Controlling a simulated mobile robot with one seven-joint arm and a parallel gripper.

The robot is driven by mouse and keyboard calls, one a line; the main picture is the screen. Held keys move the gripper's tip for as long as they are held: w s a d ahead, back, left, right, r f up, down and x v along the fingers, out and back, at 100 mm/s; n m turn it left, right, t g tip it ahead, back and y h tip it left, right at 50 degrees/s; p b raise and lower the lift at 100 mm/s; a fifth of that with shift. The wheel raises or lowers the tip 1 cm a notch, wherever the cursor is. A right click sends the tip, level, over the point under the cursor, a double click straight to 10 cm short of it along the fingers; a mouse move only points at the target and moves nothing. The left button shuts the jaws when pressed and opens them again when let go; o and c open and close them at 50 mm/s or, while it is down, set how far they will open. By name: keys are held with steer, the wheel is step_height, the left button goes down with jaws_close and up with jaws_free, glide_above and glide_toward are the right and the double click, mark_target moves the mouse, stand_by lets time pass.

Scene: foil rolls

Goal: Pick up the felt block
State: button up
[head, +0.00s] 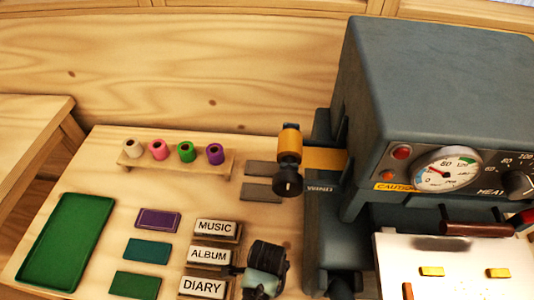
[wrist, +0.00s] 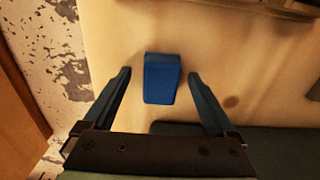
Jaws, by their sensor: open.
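A blue block (wrist: 161,78), which I take to be the felt block, lies on the pale wooden surface in the wrist view. My gripper (wrist: 159,75) is open, with one finger to the left of the block and one to the right. Gaps show between the block and both fingers. How far the fingertips are above the surface is hard to tell. I cannot make out the blue block in the head view.
In the head view, a large grey machine (head: 440,80) stands at the right. Foil rolls (head: 186,152) stand on a wooden rack. A green tray (head: 65,240) lies at the left. Coloured pads (head: 147,251) and lettered blocks (head: 210,256) lie nearer the front.

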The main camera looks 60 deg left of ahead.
jaws_close()
step_height(320, 180, up, 10)
steer(key=shift+p, duration=0.4)
stand_by(0.6)
